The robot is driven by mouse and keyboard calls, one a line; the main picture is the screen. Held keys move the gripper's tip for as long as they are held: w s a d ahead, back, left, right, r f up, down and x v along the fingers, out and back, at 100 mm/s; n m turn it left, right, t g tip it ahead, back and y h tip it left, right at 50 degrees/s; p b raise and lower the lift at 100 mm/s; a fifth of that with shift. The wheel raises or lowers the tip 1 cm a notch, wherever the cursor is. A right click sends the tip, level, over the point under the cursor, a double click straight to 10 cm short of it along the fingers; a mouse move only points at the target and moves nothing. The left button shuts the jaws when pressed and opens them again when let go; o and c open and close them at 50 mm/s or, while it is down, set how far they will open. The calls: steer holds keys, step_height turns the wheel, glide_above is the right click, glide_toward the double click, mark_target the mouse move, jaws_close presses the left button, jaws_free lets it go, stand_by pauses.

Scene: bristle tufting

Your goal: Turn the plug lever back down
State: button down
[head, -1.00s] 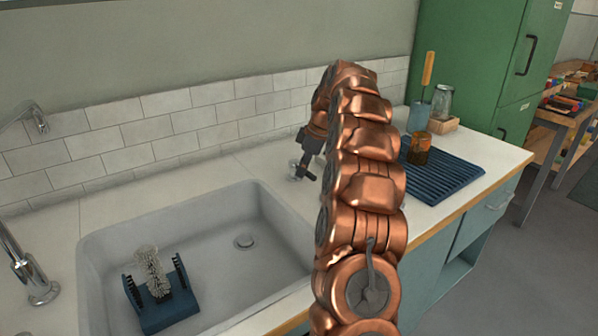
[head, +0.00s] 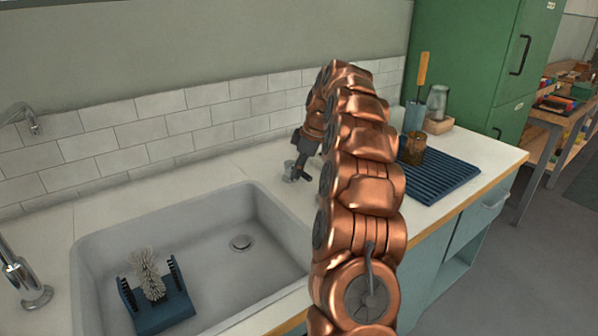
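The plug lever is a small metal fitting (head: 290,170) on the counter by the back right corner of the sink (head: 215,215). My dark gripper (head: 300,172) is at the fitting, just to its right and partly over it. I cannot tell whether they touch, whether the fingers are open or shut, or how the lever is turned. My copper arm hides part of the counter to the right.
A blue holder (head: 165,314) with a pale bristle brush (head: 148,275) stands in the sink. A tap (head: 25,285) is at the left. Right of my arm are a ribbed blue mat (head: 440,178), an amber cup (head: 415,149) and a jar (head: 437,103).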

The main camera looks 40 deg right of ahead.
steer(key=a, duration=0.3)
steer(key=shift+w+a, duration=0.1)
steer(key=shift+a, duration=0.15)
steer(key=d+r+p, duration=0.2)
steer(key=d+r, duration=0.1)
steer(key=r, duration=0.6)
steer(key=shift+d+r+p, duration=0.15)
steer(key=shift+r+p, duration=0.1)
steer(key=shift+p, duration=0.05)
